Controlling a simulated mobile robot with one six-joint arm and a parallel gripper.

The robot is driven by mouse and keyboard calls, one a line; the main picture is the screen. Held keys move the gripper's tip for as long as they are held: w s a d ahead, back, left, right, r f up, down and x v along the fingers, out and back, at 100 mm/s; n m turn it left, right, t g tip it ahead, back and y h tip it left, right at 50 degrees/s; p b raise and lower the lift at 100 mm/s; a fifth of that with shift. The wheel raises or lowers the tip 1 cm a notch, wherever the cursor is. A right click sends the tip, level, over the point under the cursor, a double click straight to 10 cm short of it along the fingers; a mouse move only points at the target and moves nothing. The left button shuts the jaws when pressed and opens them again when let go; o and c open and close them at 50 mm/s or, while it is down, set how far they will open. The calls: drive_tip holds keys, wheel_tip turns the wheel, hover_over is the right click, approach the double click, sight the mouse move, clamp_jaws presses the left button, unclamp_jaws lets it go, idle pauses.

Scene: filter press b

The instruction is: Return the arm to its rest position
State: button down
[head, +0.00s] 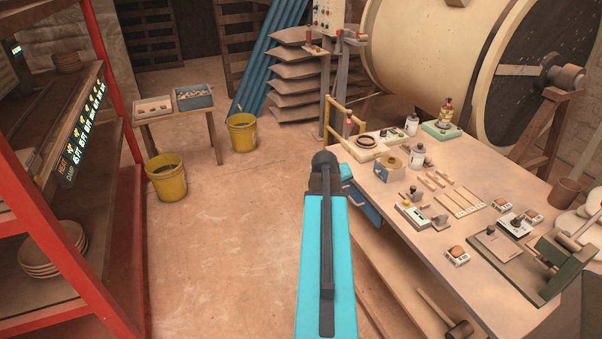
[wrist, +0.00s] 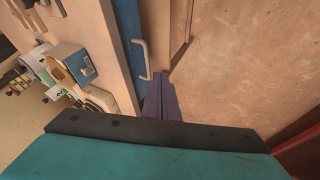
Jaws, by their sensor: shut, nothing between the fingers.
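My teal arm reaches up the middle of the head view, over the floor at the left side of the workbench (head: 470,265). Its dark end joint shows there, but my fingers cannot be made out in that view. In the wrist view my gripper (wrist: 167,92) shows as dark fingers close together, shut with nothing between them. The fingers point down beside a blue drawer front (wrist: 128,45) with a pale handle (wrist: 142,60). The blue drawer (head: 362,203) also shows under the bench edge in the head view, partly behind my arm.
The bench holds bottles, small instruments and a green press (head: 555,262). A red-framed shelf rack (head: 60,235) stands at the left. Two yellow buckets (head: 167,178) stand near a small table (head: 180,112). A large drum (head: 425,50) is behind the bench. Floor left of my arm is clear.

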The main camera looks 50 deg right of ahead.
drive_tip(key=w+a+f+n+y, duration=0.1)
drive_tip(key=w+a+f+n, duration=0.1)
drive_tip(key=w+a+f, duration=0.4)
drive_tip(key=w+a+f+n+y, duration=0.1)
drive_tip(key=w+a+f, duration=0.4)
drive_tip(key=a, duration=0.4)
drive_tip(key=w+a+f+n+y, duration=0.1)
drive_tip(key=a+f+n, duration=0.1)
drive_tip(key=a+f, duration=0.55)
drive_tip(key=w+a+f+n+y, duration=0.15)
drive_tip(key=a+f, duration=0.25)
drive_tip(key=a, duration=0.7)
drive_tip(key=s+a+f+n+g, duration=0.1)
drive_tip(key=s+a+f+g, duration=0.1)
drive_tip(key=s+a+f, duration=0.6)
drive_tip(key=s+a+f+n+g, duration=0.15)
drive_tip(key=a+f, duration=0.25)
drive_tip(key=a, duration=0.7)
drive_tip(key=s+a+f+m+g+y, duration=0.1)
drive_tip(key=s+a, duration=0.3)
drive_tip(key=s, duration=0.3)
drive_tip(key=s+a+f+m+g+y, duration=0.1)
drive_tip(key=s+a+g, duration=0.1)
drive_tip(key=s+a, duration=0.3)
drive_tip(key=s, duration=0.3)
drive_tip(key=shift+s+f, duration=0.15)
drive_tip(key=shift+f, duration=0.1)
